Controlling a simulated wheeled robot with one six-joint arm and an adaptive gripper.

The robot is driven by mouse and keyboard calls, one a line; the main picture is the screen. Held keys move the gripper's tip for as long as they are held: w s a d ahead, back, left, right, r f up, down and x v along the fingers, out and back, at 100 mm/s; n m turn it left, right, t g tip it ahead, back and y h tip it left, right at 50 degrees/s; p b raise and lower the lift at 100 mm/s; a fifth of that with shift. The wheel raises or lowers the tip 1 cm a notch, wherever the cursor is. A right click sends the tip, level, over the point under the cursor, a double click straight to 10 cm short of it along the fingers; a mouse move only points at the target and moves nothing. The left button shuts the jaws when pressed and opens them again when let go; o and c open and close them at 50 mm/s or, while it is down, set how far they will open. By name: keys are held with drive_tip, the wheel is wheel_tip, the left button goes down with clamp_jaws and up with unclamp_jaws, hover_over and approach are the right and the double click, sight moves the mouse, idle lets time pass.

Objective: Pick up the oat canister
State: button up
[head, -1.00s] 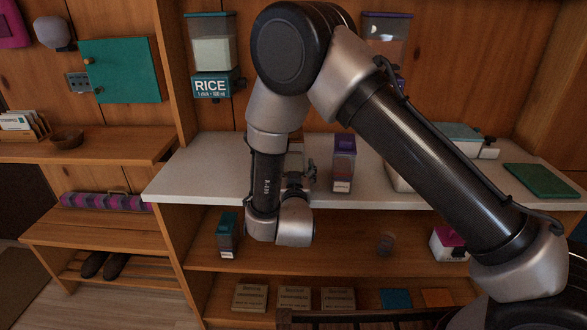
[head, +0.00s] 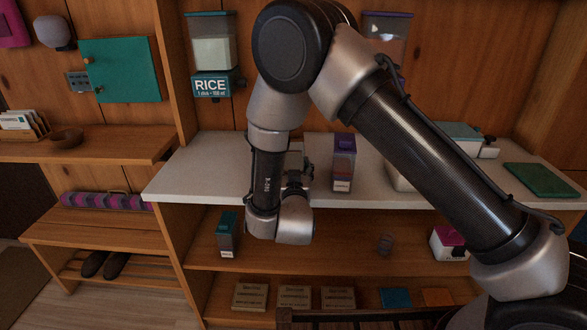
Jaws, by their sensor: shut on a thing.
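My gripper (head: 298,175) is at the white counter, largely hidden behind my wrist. It is shut on a pale, box-like thing (head: 294,159) that shows only in part behind it. This appears to be the oat canister, but no label on it can be read. A clear canister with a purple lid (head: 344,143) stands upright on the counter just right of my gripper, apart from it. Whether the held thing touches the counter cannot be seen.
The white counter (head: 205,165) is bare to the left. A teal-lidded canister (head: 228,232) stands on the shelf below. A rice dispenser (head: 211,84) hangs on the wall. A green mat (head: 540,180) lies at the counter's right end. Boxes line the lowest shelf.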

drive_tip(key=shift+r, duration=4.9)
